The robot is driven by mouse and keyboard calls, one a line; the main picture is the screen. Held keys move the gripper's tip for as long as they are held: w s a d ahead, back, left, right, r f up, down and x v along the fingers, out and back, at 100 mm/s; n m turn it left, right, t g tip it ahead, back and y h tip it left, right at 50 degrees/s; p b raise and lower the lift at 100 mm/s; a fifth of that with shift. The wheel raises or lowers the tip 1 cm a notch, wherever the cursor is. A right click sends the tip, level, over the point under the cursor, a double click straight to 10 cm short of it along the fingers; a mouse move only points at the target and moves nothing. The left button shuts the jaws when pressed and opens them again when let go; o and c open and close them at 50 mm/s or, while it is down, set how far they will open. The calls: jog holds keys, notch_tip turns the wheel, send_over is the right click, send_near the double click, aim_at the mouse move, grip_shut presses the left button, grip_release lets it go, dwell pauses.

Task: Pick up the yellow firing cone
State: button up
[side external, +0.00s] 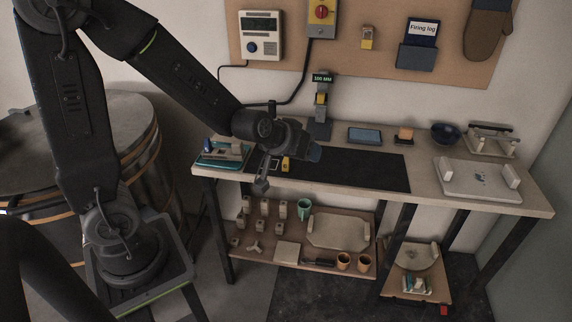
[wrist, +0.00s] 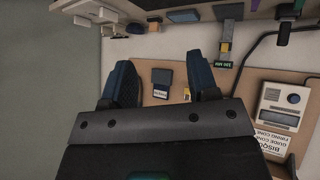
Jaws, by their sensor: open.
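A small yellow piece (side external: 285,164), which looks like the yellow firing cone, shows at the front left of the black mat (side external: 365,171) on the workbench. It sits beside a small white-outlined dark square. My gripper (side external: 288,169) is open, and in the side view the yellow piece appears between its fingers; I cannot tell the distance. In the wrist view my gripper's two dark fingers (wrist: 163,84) are spread with nothing held between them. That view looks upside down at the wall, and I cannot make out the cone there.
A teal tray (side external: 222,164) with items is left of the mat. A display stand (side external: 320,118), a blue pad (side external: 365,135) and a dark bowl (side external: 445,132) stand behind. A pale board (side external: 478,182) lies right. The lower shelf (side external: 262,252) holds several pieces. The mat's right part is clear.

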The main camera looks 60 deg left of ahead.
jog(key=w+a+f+n+y, duration=0.2)
jog(key=a+f+n+y, duration=0.15)
jog(key=a+f, duration=0.45)
jog(key=y, duration=0.4)
send_near(285, 163)
jog(key=shift+y, duration=0.25)
jog(key=x, duration=0.5)
jog(key=shift+w+a, duration=0.2)
jog(key=shift+a, duration=0.05)
jog(key=shift+x, duration=2.65)
jog(key=shift+d+f, duration=0.2)
jog(key=shift+d, duration=0.05)
jog(key=shift+c, duration=0.5)
grip_shut()
